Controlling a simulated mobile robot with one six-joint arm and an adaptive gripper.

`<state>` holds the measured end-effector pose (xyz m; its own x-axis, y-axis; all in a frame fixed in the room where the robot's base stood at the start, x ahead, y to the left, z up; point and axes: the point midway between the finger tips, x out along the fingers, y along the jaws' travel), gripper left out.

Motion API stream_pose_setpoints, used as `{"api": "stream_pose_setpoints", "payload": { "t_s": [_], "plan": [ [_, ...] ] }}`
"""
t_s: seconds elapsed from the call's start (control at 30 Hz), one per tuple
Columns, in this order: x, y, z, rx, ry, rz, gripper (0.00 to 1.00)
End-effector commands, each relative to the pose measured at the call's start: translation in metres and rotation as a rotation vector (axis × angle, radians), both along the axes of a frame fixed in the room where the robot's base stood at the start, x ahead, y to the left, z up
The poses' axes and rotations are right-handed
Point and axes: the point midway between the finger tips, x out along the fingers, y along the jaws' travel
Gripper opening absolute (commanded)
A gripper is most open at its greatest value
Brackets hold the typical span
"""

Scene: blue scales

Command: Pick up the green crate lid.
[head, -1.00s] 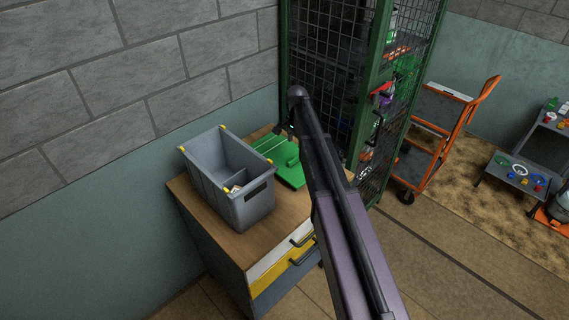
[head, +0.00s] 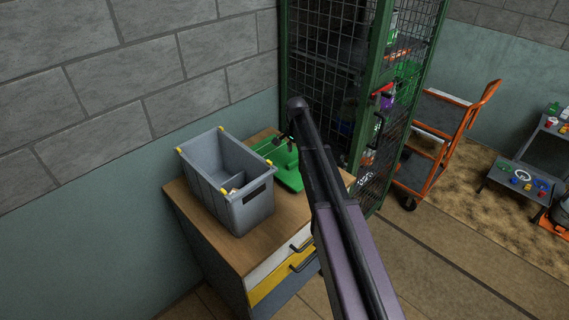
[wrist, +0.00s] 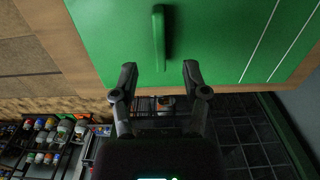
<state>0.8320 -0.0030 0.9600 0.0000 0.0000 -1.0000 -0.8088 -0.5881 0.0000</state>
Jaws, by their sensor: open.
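The green crate lid (head: 287,175) lies flat on the wooden cabinet top, right of the grey crate, partly hidden behind my arm in the head view. In the wrist view the lid (wrist: 215,35) fills the upper part, with a raised green handle (wrist: 159,38) near its middle and white lines on its right side. My gripper (wrist: 157,68) is open and empty, its two fingers either side of the handle's lower end in the picture. I cannot tell how far above the lid the fingers are.
The grey crate (head: 222,190) with yellow corners stands on the cabinet (head: 262,245), left of the lid. A green mesh cage (head: 335,80) stands close behind and right. An orange cart (head: 440,140) and a low table (head: 515,180) are farther right. A grey block wall is behind.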

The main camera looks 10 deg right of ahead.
Motion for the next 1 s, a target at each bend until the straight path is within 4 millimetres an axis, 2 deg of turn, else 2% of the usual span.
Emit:
{"api": "stream_pose_setpoints", "payload": {
  "t_s": [0.27, 0.73, 1.0],
  "plan": [
    [0.000, 0.001, -0.010, 0.000, 0.000, 0.000, 0.59],
    [-0.001, 0.002, -0.046, 0.000, 0.000, 0.001, 0.59],
    [-0.001, 0.002, -0.053, 0.000, 0.000, 0.001, 0.59]
  ]
}}
